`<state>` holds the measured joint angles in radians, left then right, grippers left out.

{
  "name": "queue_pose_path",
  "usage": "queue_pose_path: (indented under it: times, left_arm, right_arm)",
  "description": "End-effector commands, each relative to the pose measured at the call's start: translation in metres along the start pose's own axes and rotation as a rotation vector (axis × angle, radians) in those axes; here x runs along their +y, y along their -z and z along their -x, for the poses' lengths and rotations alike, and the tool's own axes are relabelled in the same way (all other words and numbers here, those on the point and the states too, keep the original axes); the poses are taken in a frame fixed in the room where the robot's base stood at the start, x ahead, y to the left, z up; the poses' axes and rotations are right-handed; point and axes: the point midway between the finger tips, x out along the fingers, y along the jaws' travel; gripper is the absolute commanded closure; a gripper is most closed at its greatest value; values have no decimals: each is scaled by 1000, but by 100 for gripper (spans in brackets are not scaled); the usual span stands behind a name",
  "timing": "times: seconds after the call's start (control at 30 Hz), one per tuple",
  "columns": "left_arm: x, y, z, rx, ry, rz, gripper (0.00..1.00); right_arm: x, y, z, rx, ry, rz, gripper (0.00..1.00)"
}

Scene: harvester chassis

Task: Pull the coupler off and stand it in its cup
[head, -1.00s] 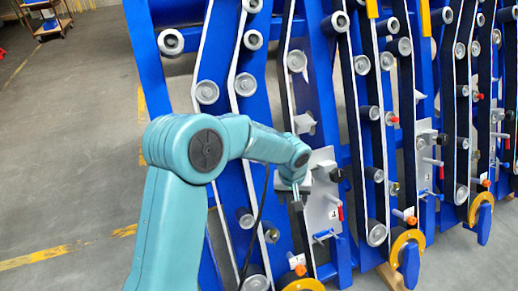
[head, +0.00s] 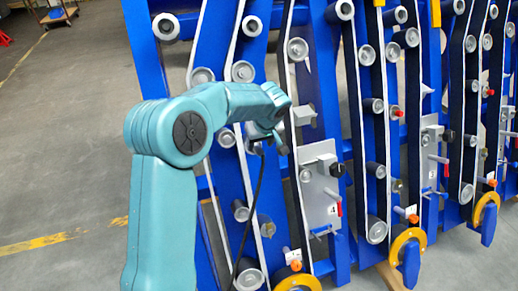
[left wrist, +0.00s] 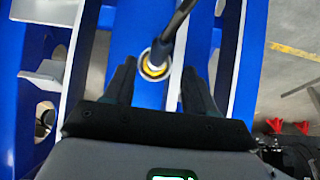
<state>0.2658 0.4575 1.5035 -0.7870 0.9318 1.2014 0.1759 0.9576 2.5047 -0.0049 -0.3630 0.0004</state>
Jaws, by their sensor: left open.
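The coupler (left wrist: 154,66) shows in the left wrist view as a round silver ring with a yellow inside, at the end of a black hose (left wrist: 177,30). My left gripper (head: 277,146) is open in front of the blue frame. In the left wrist view its dark fingers (left wrist: 158,82) lie either side of the coupler's line, with the coupler at or just beyond the tips; contact cannot be told. I cannot pick out the cup for certain. My right gripper is not in view.
A grey plate (head: 322,190) with a black knob (head: 329,166) and a red handle (head: 339,208) is right of the gripper. Silver rollers (head: 298,49) and belts crowd the blue frame. An orange-tipped fitting (head: 294,262) sits below. Open floor (head: 60,160) lies to the left.

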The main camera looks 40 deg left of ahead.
Motion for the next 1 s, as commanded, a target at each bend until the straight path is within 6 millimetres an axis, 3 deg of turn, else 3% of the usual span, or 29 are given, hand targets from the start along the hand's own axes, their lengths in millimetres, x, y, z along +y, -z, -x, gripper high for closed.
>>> queue_pose_path:
  times: [0.1, 0.3, 0.73, 0.9, 1.0]
  left_arm:
    - [1, 0, -25, -3, 3, -1, 44]
    - [3, 1, -54, -2, 1, -1, 44]
    - [4, 1, -64, 0, -2, -1, 44]
    - [4, 1, -64, 0, -2, -1, 100]
    - [4, 1, -64, 0, -2, -1, 100]
  right_arm:
    - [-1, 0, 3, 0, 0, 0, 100]
    - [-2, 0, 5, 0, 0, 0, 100]
    - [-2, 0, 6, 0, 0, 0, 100]
    - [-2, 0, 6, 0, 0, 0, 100]
    - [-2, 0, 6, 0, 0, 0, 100]
